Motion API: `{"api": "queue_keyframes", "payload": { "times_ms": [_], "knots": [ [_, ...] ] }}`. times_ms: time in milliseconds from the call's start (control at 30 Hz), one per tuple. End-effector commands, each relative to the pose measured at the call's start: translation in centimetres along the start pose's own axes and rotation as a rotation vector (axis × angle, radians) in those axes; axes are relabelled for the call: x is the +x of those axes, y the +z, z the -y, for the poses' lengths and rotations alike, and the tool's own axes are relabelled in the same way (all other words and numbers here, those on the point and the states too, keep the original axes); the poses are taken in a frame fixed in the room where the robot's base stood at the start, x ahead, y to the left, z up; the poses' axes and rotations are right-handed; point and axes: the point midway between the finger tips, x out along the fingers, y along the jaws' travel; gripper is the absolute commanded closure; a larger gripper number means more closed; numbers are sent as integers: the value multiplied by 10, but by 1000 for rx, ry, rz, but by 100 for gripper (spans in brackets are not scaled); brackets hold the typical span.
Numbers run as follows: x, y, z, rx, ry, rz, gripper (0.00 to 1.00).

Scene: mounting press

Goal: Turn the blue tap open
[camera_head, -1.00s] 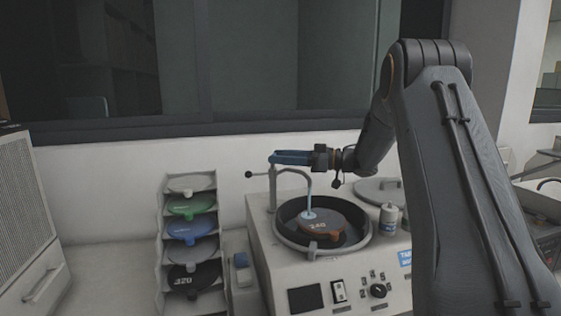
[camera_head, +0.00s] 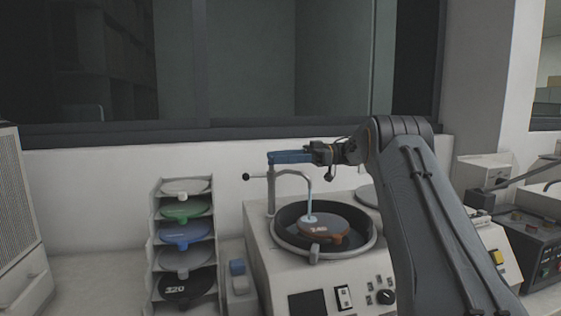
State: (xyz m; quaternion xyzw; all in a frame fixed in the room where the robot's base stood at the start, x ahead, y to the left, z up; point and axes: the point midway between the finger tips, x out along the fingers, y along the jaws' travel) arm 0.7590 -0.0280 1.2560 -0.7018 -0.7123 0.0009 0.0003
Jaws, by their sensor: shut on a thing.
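The blue tap (camera_head: 289,157) is a blue lever on top of a grey post with a curved spout, at the back left of the polishing machine. My gripper (camera_head: 314,153) is shut on the right end of the blue lever, and its fingers hide that end. The lever lies roughly level and points right. A thin pale-blue stream (camera_head: 310,203) shows below the spout's mouth and reaches the brown disc marked 240 (camera_head: 326,229) in the round bowl.
A rack (camera_head: 154,225) of coloured discs stands left of the machine (camera_head: 270,278), with a small blue-and-white block (camera_head: 239,277) between them. My arm covers the machine's right side. More equipment (camera_head: 535,235) stands at the far right.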

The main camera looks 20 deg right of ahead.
Motion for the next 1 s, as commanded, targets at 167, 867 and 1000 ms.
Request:
{"api": "queue_keyframes", "payload": {
  "times_ms": [167, 867, 1000],
  "knots": [
    [1, -3, 0, -4, -1, -2, 76],
    [-8, 0, -1, -4, 1, -1, 34],
    [-27, 1, -1, -5, 2, -1, 34]
  ]
}}
